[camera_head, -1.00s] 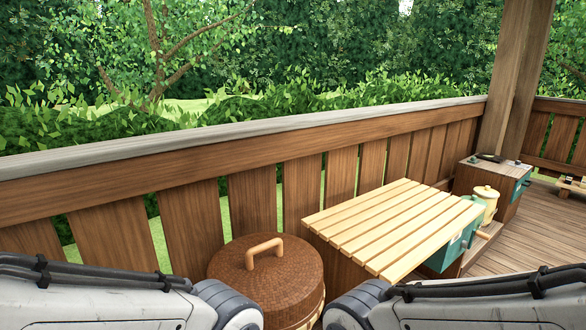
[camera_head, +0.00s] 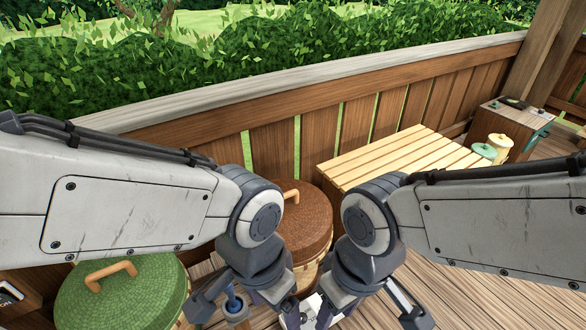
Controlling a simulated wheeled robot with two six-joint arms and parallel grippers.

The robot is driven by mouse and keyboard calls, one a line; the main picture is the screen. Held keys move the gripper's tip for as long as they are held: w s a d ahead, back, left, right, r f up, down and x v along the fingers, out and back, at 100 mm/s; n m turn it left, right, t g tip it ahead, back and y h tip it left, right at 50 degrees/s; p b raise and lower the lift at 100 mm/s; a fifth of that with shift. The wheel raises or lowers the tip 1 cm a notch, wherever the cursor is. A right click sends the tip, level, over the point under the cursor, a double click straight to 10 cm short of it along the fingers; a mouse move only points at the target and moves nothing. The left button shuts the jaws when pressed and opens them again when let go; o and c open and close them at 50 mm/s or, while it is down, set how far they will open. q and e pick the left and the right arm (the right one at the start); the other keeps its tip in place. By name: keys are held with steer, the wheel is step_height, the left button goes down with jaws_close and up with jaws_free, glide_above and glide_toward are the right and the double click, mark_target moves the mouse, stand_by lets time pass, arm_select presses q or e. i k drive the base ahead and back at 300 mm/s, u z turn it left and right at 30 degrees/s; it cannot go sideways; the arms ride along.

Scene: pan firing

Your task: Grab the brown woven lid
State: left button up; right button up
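The brown woven lid (camera_head: 312,218) sits on a round basket beside the slatted wooden table, in the middle of the head view. Its light wooden handle (camera_head: 291,191) is partly hidden behind my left arm, which also covers the lid's left side. My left gripper (camera_head: 240,306) hangs in front of the basket, to its lower left, with fingers spread. My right gripper (camera_head: 370,311) hangs to the lower right of the basket, also with fingers spread. Both appear empty and apart from the lid.
A green woven lid (camera_head: 122,297) with a wooden handle is at the lower left. A slatted wooden table (camera_head: 400,155) is right of the brown lid. A wooden railing (camera_head: 340,110) runs behind. A yellow canister (camera_head: 499,146) stands beyond the table. A blue-topped object (camera_head: 235,304) shows between my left fingers.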

mark_target(305, 225)
steer(key=z, duration=0.6)
steer(key=k, duration=0.75)
steer(key=z, duration=0.8)
steer(key=k, duration=0.45)
steer(key=z, duration=0.4)
steer(key=i, duration=1.7)
steer(key=u, duration=0.95)
steer(key=i, duration=1)
steer(key=u, duration=1.5)
steer(key=i, duration=0.6)
steer(key=u, duration=0.55)
